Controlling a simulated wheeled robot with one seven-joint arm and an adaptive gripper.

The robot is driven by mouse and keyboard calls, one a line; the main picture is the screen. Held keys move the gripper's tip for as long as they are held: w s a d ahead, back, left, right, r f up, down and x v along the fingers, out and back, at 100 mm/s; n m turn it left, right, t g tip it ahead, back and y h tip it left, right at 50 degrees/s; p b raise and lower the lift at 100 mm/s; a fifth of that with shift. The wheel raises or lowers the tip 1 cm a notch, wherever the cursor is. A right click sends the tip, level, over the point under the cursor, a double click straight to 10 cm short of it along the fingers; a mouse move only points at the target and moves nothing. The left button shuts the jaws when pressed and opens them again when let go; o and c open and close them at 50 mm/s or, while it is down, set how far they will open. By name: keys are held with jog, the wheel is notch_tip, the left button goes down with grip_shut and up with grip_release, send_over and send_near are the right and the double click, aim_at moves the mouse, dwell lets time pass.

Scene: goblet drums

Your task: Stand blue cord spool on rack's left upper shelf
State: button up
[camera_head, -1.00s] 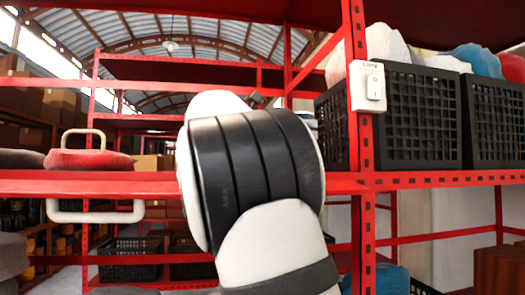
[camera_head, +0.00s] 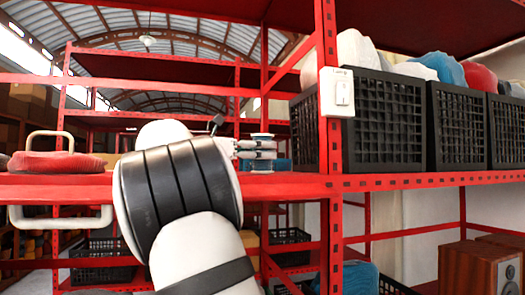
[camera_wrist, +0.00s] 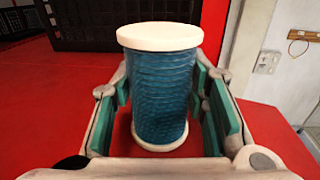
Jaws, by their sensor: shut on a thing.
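The blue cord spool (camera_wrist: 161,95) stands upright between the green finger pads in the wrist view, with pale flanges at top and bottom. In the head view the spool (camera_head: 262,137) is mostly hidden behind the fingers. My gripper (camera_head: 258,151) is shut on it, reaching in from the left past my white and black arm. The spool is over the rack's left upper shelf (camera_head: 287,185), just left of the red upright. Its lower flange is at or close to the red surface; I cannot tell whether it touches.
A red handled object (camera_head: 55,162) sits at the far left. Some red shelf around the spool is bare.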

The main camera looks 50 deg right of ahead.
jog(key=shift+f, duration=0.1)
jog(key=o, duration=1.4)
jog(key=shift+c, duration=0.2)
jog(key=shift+w+a, duration=0.15)
jog(key=shift+a, duration=0.05)
jog(key=b+v, duration=0.2)
jog(key=v, duration=0.8)
jog(key=shift+w+a+b, duration=0.1)
jog(key=shift+a+b, duration=0.1)
jog(key=shift+b, duration=0.15)
jog(key=shift+w+a, duration=0.15)
jog(key=shift+a, duration=0.4)
